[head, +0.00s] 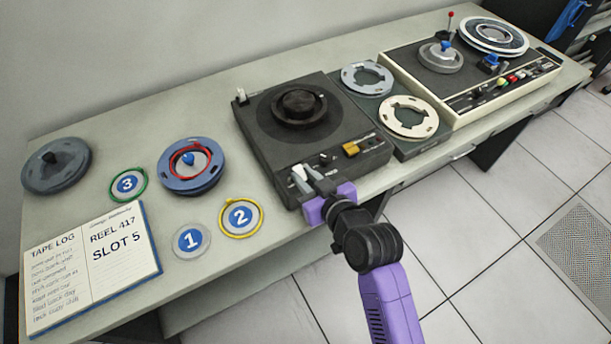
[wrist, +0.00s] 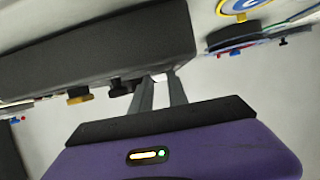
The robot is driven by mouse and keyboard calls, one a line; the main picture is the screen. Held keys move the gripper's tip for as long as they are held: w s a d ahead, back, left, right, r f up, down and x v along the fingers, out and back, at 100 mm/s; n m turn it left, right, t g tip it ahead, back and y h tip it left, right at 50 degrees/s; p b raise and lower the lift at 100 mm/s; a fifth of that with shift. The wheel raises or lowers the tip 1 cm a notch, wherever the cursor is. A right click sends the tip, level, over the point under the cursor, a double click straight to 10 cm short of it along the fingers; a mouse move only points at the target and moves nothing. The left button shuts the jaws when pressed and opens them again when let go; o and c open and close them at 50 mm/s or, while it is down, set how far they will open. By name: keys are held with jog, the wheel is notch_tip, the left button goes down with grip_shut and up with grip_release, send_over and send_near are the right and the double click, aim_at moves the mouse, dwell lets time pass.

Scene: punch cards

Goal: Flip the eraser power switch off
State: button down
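The black machine (head: 262,130) with a dark round hub on top, which I take to be the eraser, stands mid-table; its dark body also fills the upper left of the wrist view (wrist: 90,55). A yellow control (head: 351,149) sits on its front edge, with small black knobs (wrist: 121,88) beside it. My gripper (head: 303,170) is at the machine's front-left corner, its two grey fingers (wrist: 161,80) a little apart. A small pale bit shows between the fingertips in the wrist view. I cannot tell whether it is the power switch or whether the fingers touch it.
Two loose reels (head: 367,77) lie right of the machine, and a cream tape deck (head: 480,105) stands beyond. Numbered discs (head: 191,240), a blue reel (head: 178,181), a grey reel (head: 56,167) and the tape log (head: 125,270) lie left. The table's front edge is close below my gripper.

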jog(key=shift+w+r+g+p, duration=0.1)
jog(key=shift+r+g+p, duration=0.35)
jog(key=shift+p, duration=1.25)
jog(key=g+h+p, duration=0.1)
jog(key=p, duration=0.1)
jog(key=g+p, duration=0.1)
jog(key=p, duration=0.2)
jog(key=shift+w+a+r+h+p, duration=0.2)
jog(key=shift+r+h+p, duration=0.1)
jog(key=shift+h, duration=0.1)
jog(key=shift+w+f+g+h+p, duration=0.1)
jog(key=shift+f+g+h+p, duration=0.15)
jog(key=shift+g+p, duration=0.5)
jog(key=shift+f+h, duration=0.1)
jog(key=shift+h, duration=0.15)
jog(key=c, duration=1.3)
grip_release()
